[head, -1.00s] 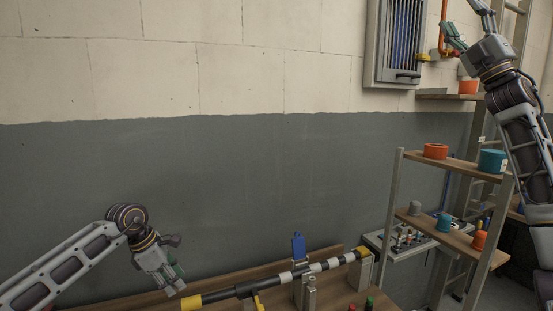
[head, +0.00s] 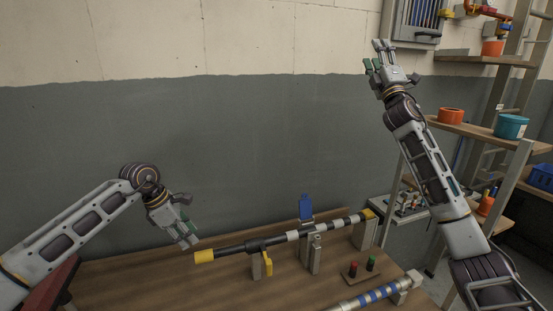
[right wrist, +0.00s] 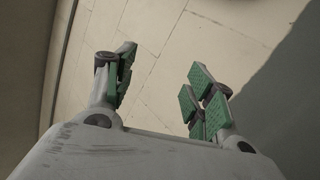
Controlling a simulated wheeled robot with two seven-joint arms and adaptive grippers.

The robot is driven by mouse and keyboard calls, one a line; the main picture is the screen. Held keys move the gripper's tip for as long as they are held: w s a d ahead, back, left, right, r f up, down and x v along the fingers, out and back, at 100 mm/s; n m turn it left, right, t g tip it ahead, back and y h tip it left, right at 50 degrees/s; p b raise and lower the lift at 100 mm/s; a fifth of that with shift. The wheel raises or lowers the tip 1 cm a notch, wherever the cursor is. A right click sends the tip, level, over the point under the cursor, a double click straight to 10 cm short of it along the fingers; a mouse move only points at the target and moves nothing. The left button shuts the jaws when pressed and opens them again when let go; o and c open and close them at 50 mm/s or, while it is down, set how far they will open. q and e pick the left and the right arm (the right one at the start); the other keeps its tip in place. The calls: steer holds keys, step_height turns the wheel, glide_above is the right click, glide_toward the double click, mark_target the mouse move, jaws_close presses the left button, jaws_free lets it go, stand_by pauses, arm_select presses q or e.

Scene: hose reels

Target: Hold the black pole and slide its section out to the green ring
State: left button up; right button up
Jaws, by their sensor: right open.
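The black pole (head: 233,249) lies raised on supports above the wooden bench, with a yellow left end (head: 205,257). A black-and-white banded section (head: 325,228) extends from it to the right, ending in yellow at a grey block. I cannot make out a green ring. My left gripper (head: 186,240) is just left of and above the pole's yellow end, apart from it; its finger opening is unclear. My right gripper (head: 380,55) is open and empty, raised high against the wall, far above the pole. It also shows in the right wrist view (right wrist: 160,85), with only wall between its fingers.
A yellow lever (head: 267,262), a grey post (head: 315,255) and a blue upright piece (head: 305,207) stand along the pole. Red and green knobs (head: 362,267) and a blue-banded pole (head: 378,295) are in front. Shelves (head: 470,129) stand right. The bench's left part is clear.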

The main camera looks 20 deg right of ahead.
steer(key=w+a+f+m+g+h, duration=0.1)
steer(key=w+a+f+g+h, duration=0.2)
steer(key=f, duration=0.6)
steer(key=w+a+f+m+g+h, duration=0.1)
steer(key=w+a+f+m+g, duration=0.1)
steer(key=a+f+g, duration=0.5)
steer(key=w+a+f+m+h, duration=0.1)
steer(key=w+a+f+h, duration=0.15)
steer(key=f, duration=0.95)
steer(key=s+a+f+g, duration=0.4)
steer(key=s+a+f, duration=0.3)
steer(key=a+f, duration=0.2)
steer(key=s+a+f+n+g+y, duration=0.1)
steer(key=s+a+f+g, duration=0.4)
steer(key=a+f, duration=0.5)
steer(key=s+a, duration=0.2)
steer(key=a, duration=0.1)
steer(key=shift+s+f, duration=0.15)
steer(key=shift+f, duration=0.05)
glide_toward(286, 237)
steer(key=x, duration=0.4)
steer(key=shift+x, duration=3.5)
